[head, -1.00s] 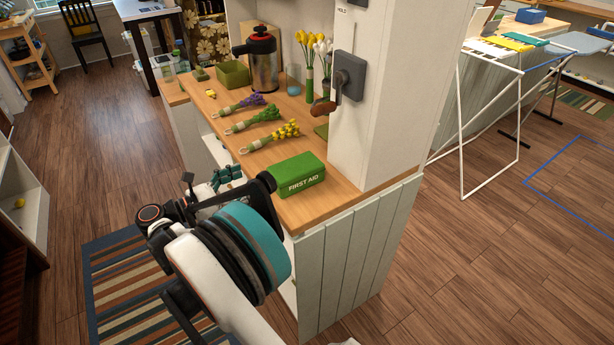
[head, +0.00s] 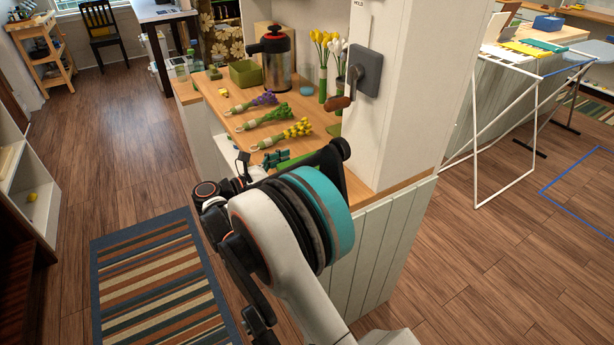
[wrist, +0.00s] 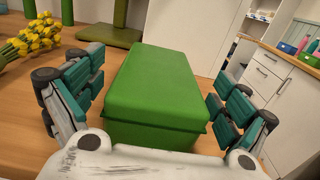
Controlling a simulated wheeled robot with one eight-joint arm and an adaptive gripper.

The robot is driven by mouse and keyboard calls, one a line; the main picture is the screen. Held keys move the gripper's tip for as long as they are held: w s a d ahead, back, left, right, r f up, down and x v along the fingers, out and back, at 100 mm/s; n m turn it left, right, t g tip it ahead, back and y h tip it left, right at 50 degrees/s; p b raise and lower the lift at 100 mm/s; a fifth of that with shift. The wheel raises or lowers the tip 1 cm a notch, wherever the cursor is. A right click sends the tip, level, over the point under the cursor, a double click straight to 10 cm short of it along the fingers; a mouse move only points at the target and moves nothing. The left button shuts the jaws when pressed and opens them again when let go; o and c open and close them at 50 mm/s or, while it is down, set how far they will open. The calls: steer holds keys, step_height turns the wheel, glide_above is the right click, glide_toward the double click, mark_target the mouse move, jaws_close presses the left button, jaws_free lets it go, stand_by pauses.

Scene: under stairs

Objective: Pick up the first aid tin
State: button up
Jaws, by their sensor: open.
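The first aid tin (wrist: 158,92) is a green box with a lid, resting on the wooden counter. In the wrist view it lies between the two fingers of my gripper (wrist: 155,105), which is open, one finger on each side. A gap shows at the right side; the left finger is close to the tin's side, and I cannot tell whether it touches. In the head view my arm covers most of the tin, and only a green strip (head: 290,160) of it shows. My gripper's finger (head: 275,158) shows beside that strip.
Yellow flowers (wrist: 35,35) lie left of the tin, with purple and green bunches (head: 265,118) farther back. A white post with a grey switch box (head: 366,72) stands right of the tin. A kettle (head: 272,60) and green box (head: 245,73) stand farther back.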

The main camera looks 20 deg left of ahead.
mark_target(302, 165)
steer(key=shift+x, duration=0.95)
steer(key=c, duration=1.5)
steer(key=shift+o, duration=0.2)
steer(key=shift+r, duration=0.1)
step_height(302, 165, up, 10)
steer(key=p, duration=0.3)
steer(key=o, duration=0.8)
steer(key=c, duration=1)
